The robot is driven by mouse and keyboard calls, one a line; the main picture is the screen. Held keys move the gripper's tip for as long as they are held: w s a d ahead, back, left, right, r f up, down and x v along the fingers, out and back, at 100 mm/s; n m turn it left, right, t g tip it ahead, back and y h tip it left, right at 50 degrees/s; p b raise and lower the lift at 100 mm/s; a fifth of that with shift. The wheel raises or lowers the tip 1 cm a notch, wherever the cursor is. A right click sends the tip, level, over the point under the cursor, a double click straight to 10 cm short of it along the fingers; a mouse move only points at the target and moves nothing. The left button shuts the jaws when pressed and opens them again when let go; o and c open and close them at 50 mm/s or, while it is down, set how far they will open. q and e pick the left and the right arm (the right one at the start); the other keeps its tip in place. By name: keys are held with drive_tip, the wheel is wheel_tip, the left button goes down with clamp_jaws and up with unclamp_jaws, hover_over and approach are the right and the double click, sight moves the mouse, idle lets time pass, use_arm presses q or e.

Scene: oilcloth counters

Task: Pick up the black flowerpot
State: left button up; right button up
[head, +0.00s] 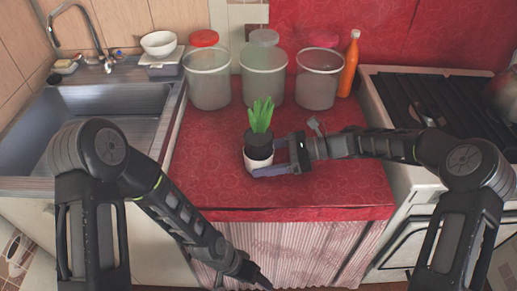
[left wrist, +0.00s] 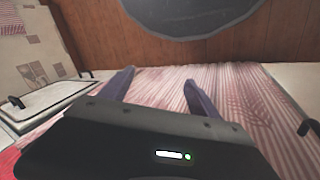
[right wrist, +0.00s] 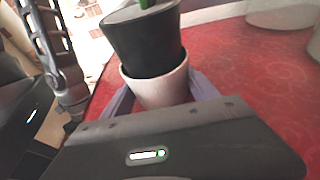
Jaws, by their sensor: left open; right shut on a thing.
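The black flowerpot (head: 259,140) holds a green plant (head: 261,114) and sits in a white lower pot (head: 258,161) on the red counter. In the right wrist view the black pot (right wrist: 143,43) rises above the white pot (right wrist: 158,86). My right gripper (head: 272,160) comes from the right and is shut around the white pot, with its fingers (right wrist: 158,97) on both sides. Whether the white pot touches the counter is hard to tell. My left gripper (head: 261,283) is low in front of the counter, open and empty; its two fingers (left wrist: 157,95) show apart in the left wrist view.
Three clear jars (head: 263,76) and an orange bottle (head: 349,64) stand at the back of the red counter (head: 330,193). A sink (head: 85,120) is at the left, a stove (head: 425,103) at the right.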

use_arm(q)
drive_tip(key=o, duration=0.4)
drive_tip(key=w+d+r+m+y, duration=0.2)
drive_tip(key=w+d+r+m, duration=0.1)
drive_tip(key=d+r+m, duration=0.5)
wheel_tip(320, 180, up, 2)
drive_tip(key=m, duration=0.3)
drive_tip(key=shift+w+r+m+g, duration=0.15)
drive_tip(key=shift+w+m+g, duration=0.15)
drive_tip(key=shift+m+g, duration=0.1)
wheel_tip(320, 180, up, 32)
drive_tip(key=m+t+y, duration=0.5)
drive_tip(key=m+t, duration=0.2)
drive_tip(key=m, duration=0.8)
hover_over(260, 138)
drive_tip(key=s+d, duration=0.2)
drive_tip(key=s, duration=0.3)
drive_tip(key=shift+w, duration=0.25)
drive_tip(key=shift+x, duration=3.5)
drive_tip(key=shift+s, duration=0.15)
drive_tip(key=shift+x, duration=2.7)
